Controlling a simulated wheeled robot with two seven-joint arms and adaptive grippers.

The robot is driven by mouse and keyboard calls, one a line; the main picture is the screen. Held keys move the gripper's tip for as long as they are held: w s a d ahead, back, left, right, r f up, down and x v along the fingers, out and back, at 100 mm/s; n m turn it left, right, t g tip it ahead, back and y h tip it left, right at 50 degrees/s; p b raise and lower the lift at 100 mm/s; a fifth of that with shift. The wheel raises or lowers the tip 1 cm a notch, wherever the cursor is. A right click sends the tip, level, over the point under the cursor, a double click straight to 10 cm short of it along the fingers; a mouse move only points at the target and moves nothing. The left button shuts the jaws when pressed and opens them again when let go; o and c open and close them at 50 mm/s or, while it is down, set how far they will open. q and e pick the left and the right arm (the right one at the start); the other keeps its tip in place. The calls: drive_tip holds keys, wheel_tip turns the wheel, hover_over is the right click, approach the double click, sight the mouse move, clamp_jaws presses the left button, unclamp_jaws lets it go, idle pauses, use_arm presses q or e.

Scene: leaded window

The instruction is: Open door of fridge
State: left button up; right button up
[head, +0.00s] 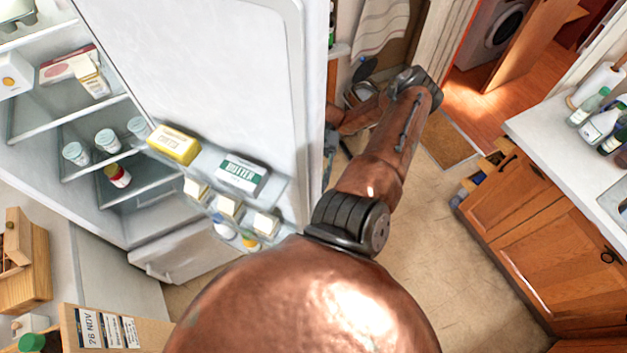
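The fridge (110,218) stands at the left, its lit inside and shelves showing. Its white door (215,75) stands wide open, with its inner face and shelf racks towards me. A yellow pack (173,144) and a butter pack (241,175) sit on the door's upper rack. One copper arm of mine, apparently the right, reaches up the middle and bends left behind the door's free edge. Dark parts at its end, apparently my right gripper (331,146), are mostly hidden by the door; I cannot see its fingers or any contact. My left gripper is out of view.
Wooden cabinets with a white counter (560,135) stand at the right, holding bottles and a paper roll. A partly open drawer (485,175) juts out there. Tan floor (440,240) lies clear between fridge and cabinets. A wooden box (25,262) is at the left edge.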

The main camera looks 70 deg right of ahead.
drive_tip(key=shift+r, duration=4.95)
